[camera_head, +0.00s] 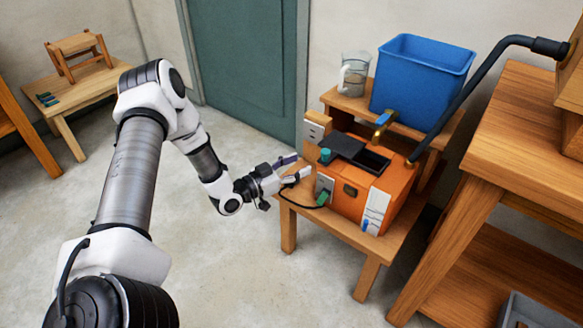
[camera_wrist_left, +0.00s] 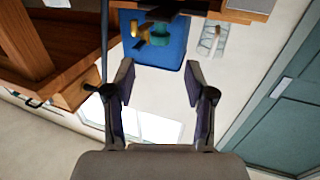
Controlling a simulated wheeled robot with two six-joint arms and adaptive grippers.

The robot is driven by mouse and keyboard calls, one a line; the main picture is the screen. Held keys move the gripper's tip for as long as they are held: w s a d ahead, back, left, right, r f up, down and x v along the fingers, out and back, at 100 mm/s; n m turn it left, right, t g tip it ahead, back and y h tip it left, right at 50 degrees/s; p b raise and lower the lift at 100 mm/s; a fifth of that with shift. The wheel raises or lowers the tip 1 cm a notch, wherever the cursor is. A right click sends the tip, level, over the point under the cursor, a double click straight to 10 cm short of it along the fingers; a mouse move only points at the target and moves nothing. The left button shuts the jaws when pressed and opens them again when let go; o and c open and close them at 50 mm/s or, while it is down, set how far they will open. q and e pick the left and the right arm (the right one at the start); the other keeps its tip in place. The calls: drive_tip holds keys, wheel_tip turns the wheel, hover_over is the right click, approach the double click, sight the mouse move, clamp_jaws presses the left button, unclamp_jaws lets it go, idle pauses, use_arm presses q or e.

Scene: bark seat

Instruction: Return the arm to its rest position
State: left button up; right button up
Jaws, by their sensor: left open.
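My left arm reaches in from the left in the head view. Its gripper (camera_head: 296,168) is beside the left edge of the small wooden stand (camera_head: 330,215), close to the orange box (camera_head: 388,190). In the left wrist view my left gripper (camera_wrist_left: 160,85) has its two fingers spread apart with nothing between them. A black cable with a green end (camera_head: 322,198) lies near the gripper at the box's left side; I cannot tell whether they touch. My right gripper is in neither view.
A blue bin (camera_head: 425,75) and a clear jug (camera_head: 354,73) stand on the upper shelf behind the box. A black pipe (camera_head: 470,95) slants above it. A wooden bench (camera_head: 520,130) is at right, a small table (camera_head: 85,85) far left. The floor between is clear.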

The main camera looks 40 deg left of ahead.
use_arm(q)
drive_tip(key=shift+v, duration=1.1)
drive_tip(key=s+d+f+m+g+h, duration=0.1)
drive_tip(key=d+f+g, duration=0.15)
drive_tip(key=d, duration=0.45)
drive_tip(key=s+d+f+m+g+h, duration=0.1)
drive_tip(key=d+f+g, duration=0.1)
drive_tip(key=d+f, duration=0.35)
drive_tip(key=s+d+f+n+g+y, duration=0.1)
drive_tip(key=s+d+f+g, duration=0.2)
drive_tip(key=s, duration=0.2)
drive_tip(key=s+d+f+g+y, duration=0.2)
drive_tip(key=s+d+f+g, duration=0.15)
drive_tip(key=s, duration=0.25)
drive_tip(key=s+d+f+n+g+y, duration=0.1)
drive_tip(key=s+d+f+g, duration=0.15)
drive_tip(key=s+f, duration=0.2)
drive_tip(key=s+a+n+g+y, duration=0.3)
drive_tip(key=s+a+n+g, duration=0.1)
drive_tip(key=s, duration=0.8)
wheel_tip(320, 180, up, 20)
drive_tip(key=p, duration=1.9)
drive_tip(key=shift+w+f, duration=0.2)
drive_tip(key=shift+w, duration=0.15)
